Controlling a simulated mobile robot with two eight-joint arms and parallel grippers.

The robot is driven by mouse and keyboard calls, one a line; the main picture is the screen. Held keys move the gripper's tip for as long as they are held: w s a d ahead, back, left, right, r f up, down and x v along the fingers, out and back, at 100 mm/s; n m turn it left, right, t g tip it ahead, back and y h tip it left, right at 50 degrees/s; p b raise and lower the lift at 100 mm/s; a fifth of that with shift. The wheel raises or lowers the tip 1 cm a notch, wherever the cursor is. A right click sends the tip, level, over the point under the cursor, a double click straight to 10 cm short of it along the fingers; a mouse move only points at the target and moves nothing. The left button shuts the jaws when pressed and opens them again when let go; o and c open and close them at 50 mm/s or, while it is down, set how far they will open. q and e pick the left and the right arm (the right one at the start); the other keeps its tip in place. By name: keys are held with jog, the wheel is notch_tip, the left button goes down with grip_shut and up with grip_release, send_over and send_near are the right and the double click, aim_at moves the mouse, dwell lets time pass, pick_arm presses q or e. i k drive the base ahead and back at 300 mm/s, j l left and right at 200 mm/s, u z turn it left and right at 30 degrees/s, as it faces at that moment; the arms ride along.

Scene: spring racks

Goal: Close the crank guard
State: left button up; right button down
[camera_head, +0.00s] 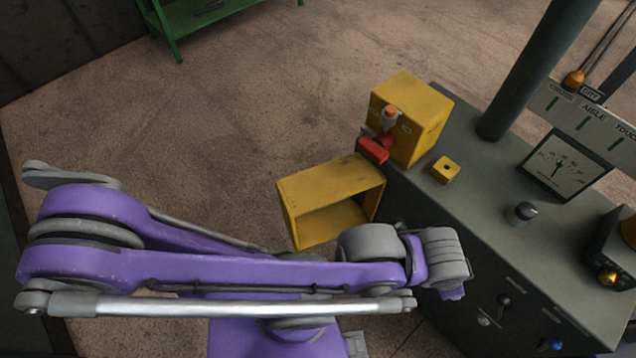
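The crank guard looks to be the hollow yellow box (318,184) that hangs beside the console's left edge, with its open side facing me. A yellow housing (425,112) stands on the console corner. A red crank handle (373,150) with a metal and orange hub (390,115) sits on the housing's front face and is uncovered. My purple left arm crosses the lower picture from the left, and its grey wrist is just below and right of the guard. The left fingers are hidden beneath the wrist. My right gripper is not in the picture.
The grey console (480,215) carries a small yellow block (446,170), a black knob (521,213), a dial gauge (562,165) and several front levers. A dark green post (530,75) rises behind. Open floor lies left of the guard. A green bench (205,18) is far back.

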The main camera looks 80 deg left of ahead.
aim_at(317, 204)
jog(key=k+j, duration=0.25)
jog(key=j, duration=0.25)
jog(key=k+j+z, duration=0.1)
jog(key=k+j, duration=0.15)
jog(key=j, duration=0.25)
jog(key=k+j, duration=0.25)
jog(key=j, duration=0.2)
jog(key=k+j, duration=0.25)
jog(key=j, duration=0.25)
jog(key=k+j+z, duration=0.1)
jog(key=k+j, duration=0.15)
jog(key=j, duration=0.25)
jog(key=k+j, duration=0.3)
jog(key=j, duration=0.15)
jog(key=k+j, duration=0.15)
jog(key=j, duration=0.2)
jog(key=u, duration=0.15)
jog(key=i+j, duration=0.05)
